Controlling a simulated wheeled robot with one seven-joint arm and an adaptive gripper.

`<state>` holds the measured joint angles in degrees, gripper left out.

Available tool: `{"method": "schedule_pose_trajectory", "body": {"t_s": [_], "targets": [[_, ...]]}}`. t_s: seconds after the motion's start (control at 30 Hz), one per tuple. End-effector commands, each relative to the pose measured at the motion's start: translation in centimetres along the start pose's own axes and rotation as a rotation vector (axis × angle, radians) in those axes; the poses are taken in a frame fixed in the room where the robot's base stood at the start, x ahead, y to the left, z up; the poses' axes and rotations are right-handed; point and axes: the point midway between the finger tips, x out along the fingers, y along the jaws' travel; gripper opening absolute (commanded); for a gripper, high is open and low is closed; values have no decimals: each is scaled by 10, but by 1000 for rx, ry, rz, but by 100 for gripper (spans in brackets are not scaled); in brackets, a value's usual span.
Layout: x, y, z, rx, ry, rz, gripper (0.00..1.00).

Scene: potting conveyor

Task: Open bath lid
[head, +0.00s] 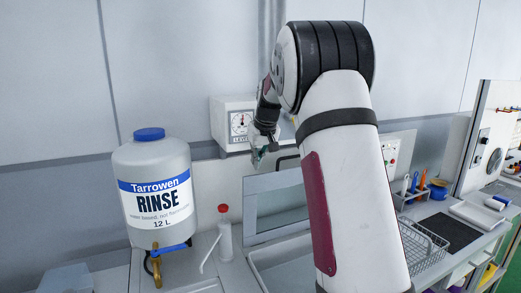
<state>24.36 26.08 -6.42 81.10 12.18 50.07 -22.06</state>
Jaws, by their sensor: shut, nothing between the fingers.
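The bath lid (264,184), a grey-framed panel with a see-through pane, stands raised and tilted at the back of the bath (262,268). Part of the bath's opening shows below it. My arm hides the lid's right part and much of the bath. My gripper (259,158) is small in the head view, at the lid's upper edge. Its fingers are shut with nothing between them. I cannot tell whether it touches the lid.
A Rinse jug (152,170) with a brass tap stands left, beside a red-capped bottle (225,235). A gauge box (226,117) sits behind.

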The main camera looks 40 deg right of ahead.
Motion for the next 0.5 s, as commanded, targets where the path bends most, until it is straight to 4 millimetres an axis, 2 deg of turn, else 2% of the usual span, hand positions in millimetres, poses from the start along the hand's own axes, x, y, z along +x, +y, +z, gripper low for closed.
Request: {"method": "schedule_pose_trajectory", "body": {"t_s": [0.2, 0.5], "targets": [[18, 0, 0, 0, 0, 0, 0], [21, 0, 0, 1, 0, 0, 0]]}}
